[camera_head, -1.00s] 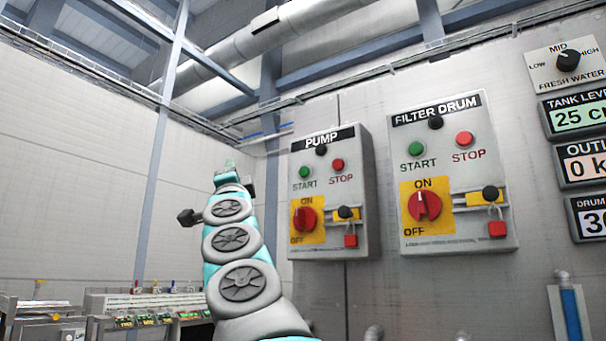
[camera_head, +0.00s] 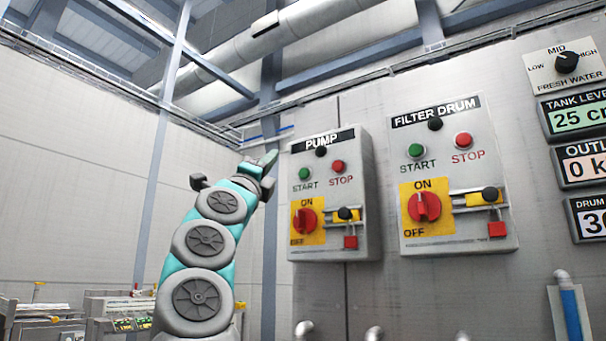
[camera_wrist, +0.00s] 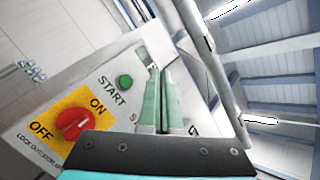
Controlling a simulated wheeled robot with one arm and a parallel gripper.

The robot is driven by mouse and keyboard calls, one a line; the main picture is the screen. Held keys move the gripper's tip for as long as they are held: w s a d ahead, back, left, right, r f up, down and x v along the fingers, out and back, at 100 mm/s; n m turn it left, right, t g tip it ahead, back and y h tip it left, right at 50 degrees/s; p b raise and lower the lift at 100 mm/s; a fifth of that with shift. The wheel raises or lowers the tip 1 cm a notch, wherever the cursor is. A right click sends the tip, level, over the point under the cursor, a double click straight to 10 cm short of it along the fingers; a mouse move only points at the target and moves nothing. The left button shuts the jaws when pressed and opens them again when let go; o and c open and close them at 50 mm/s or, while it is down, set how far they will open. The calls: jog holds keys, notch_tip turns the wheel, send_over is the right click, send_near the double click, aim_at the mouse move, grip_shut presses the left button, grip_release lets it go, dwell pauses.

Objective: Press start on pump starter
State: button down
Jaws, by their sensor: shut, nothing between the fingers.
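The pump starter (camera_head: 365,225) is a grey wall box labelled PUMP. Its green START button (camera_head: 304,173) is at upper left, beside the red STOP button (camera_head: 338,166). A red rotary switch (camera_head: 305,221) sits below on a yellow plate. My gripper (camera_head: 270,158) is shut and empty, left of the box's upper edge and apart from the START button in the picture. In the wrist view, the green START button (camera_wrist: 125,82) shows left of my closed fingers (camera_wrist: 156,70), with a red switch (camera_wrist: 72,124) below it. My fingers hide part of the STOP label.
The filter drum starter (camera_head: 440,240), a similar box, is mounted right of the pump box. A padlock (camera_head: 350,242) hangs on the pump box's lower right. Gauges and a fresh water knob (camera_head: 566,62) are farther right. Open space lies left of my arm.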

aim_at(304, 173)
jog(key=shift+w+d+p, duration=0.6)
jog(key=shift+w+d, duration=0.3)
jog(key=shift+w, duration=0.25)
jog(key=shift+w+d+p, duration=0.65)
jog(key=shift+w+d, duration=0.25)
jog(key=shift+w, duration=0.3)
jog(key=shift+w+d+p, duration=0.6)
jog(key=shift+w+d, duration=0.3)
jog(key=shift+w, duration=0.25)
jog(key=shift+w+d, duration=0.1)
jog(key=shift+w+d, duration=0.2)
jog(key=shift+w+d+p, duration=0.25)
jog(key=shift+w+p, duration=0.15)
dwell(0.4)
jog(key=shift+s, duration=0.15)
jog(key=shift+s+a+f+b, duration=0.1)
jog(key=shift+s+a+b, duration=0.15)
jog(key=shift+b, duration=0.25)
jog(key=shift+s+a, duration=0.25)
